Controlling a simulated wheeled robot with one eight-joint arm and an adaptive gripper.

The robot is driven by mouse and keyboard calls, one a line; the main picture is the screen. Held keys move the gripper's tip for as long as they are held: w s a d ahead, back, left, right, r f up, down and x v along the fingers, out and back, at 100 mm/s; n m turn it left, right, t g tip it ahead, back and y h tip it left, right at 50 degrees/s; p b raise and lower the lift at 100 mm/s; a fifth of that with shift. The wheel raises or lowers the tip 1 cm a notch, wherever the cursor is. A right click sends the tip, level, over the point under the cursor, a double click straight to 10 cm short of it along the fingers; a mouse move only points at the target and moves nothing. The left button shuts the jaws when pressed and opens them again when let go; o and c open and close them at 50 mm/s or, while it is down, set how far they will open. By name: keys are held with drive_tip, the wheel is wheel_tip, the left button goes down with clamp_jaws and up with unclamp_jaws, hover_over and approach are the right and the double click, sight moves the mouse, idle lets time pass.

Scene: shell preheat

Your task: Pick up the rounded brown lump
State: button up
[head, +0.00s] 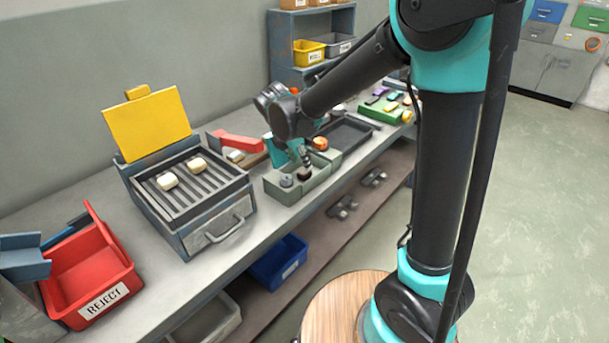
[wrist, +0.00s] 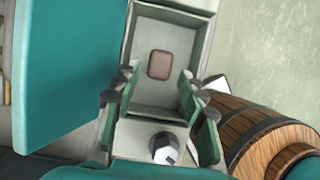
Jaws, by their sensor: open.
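The rounded brown lump (wrist: 160,64) lies flat on the floor of a grey-green box compartment in the wrist view. My gripper (wrist: 158,85) is open above that box, its fingers spread to either side and nothing between them. The lump is ahead of the fingertips and not touched by them. In the head view my gripper (head: 305,160) hangs over the grey-green box (head: 274,188); a dark lump (head: 304,174) shows there just below it, partly covered by the fingers.
A grey knob (wrist: 164,148) sits beside the lump's compartment. A heating grate (head: 212,176) with two pale pieces and a red reject bin (head: 92,270) stand to the left. A dark tray (head: 345,133) lies behind the box. A wooden barrel (wrist: 262,135) is at the right.

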sight(304, 171)
drive_tip(key=x, duration=0.4)
drive_tip(key=shift+f, duration=0.45)
drive_tip(key=shift+c, duration=0.4)
drive_tip(key=c, duration=0.9)
drive_tip(key=shift+o, duration=0.2)
drive_tip(key=shift+r, duration=0.1)
